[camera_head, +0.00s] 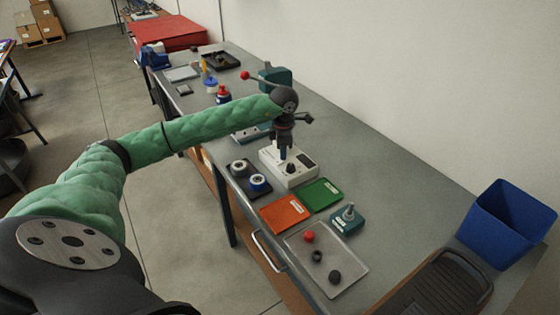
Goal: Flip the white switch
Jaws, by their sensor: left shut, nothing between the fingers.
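A white box (292,180) with a black knob (291,168) and a small dark panel stands near the front edge of the grey workbench. A small teal box with a pale upright lever (348,212) stands to its right and nearer to me. I cannot tell which of these is the white switch. My left gripper (283,153) points down over the white box, shut and empty, its tips close to the back of the black knob. I cannot tell whether it touches the box. My right gripper is not in view.
Beside the white box are a dark tray with two round parts (249,192), an orange panel (285,214) and a green panel (320,195). A clear tray (330,287) holds small knobs. A blue bin (507,222) stands at the right.

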